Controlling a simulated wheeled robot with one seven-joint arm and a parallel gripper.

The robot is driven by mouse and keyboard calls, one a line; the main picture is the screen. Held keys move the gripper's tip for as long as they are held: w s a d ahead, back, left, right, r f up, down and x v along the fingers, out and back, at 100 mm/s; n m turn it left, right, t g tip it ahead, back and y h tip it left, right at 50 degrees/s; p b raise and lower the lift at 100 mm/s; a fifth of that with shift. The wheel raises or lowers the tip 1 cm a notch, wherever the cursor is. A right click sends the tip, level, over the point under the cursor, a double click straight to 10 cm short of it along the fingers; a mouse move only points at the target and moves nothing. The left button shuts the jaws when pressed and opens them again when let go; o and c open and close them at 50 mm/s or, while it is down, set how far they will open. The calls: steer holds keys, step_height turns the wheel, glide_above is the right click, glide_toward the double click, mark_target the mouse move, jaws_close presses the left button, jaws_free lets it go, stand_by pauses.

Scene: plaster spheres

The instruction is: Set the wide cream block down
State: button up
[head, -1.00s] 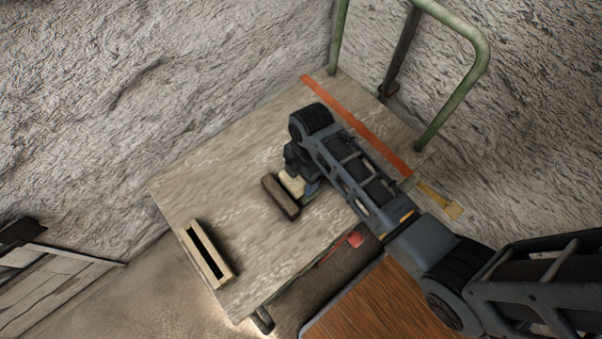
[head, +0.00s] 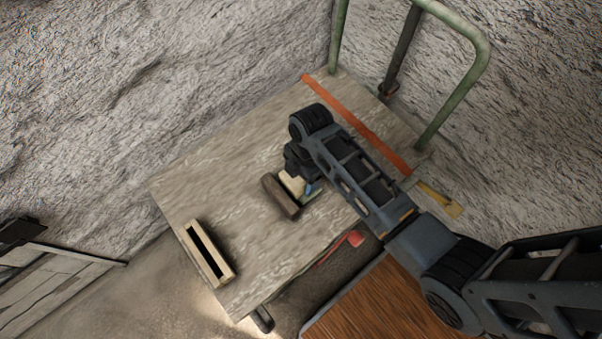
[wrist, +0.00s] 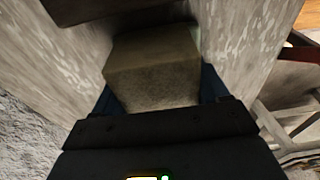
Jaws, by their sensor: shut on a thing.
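The wide cream block (wrist: 155,75) fills the middle of the wrist view, between the two fingers of my gripper (wrist: 158,95). In the head view only part of the cream block (head: 291,184) shows, beside my gripper (head: 306,182) and over the table. My gripper is shut on it. The arm hides some of the block, and I cannot tell whether its underside touches the table.
A dark brown block (head: 280,196) lies just left of the cream block on the grey table (head: 230,165). A cream frame with a dark slot (head: 207,253) is near the table's left corner. An orange strip (head: 357,125) runs along the far right side. The table's upper left is clear.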

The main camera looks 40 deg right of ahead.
steer(key=shift+f, duration=0.4)
steer(key=o, duration=1.8)
steer(key=shift+f, duration=0.1)
steer(key=shift+c, duration=0.2)
steer(key=shift+r, duration=0.2)
steer(key=shift+r+p, duration=1.85)
steer(key=shift+r, duration=0.05)
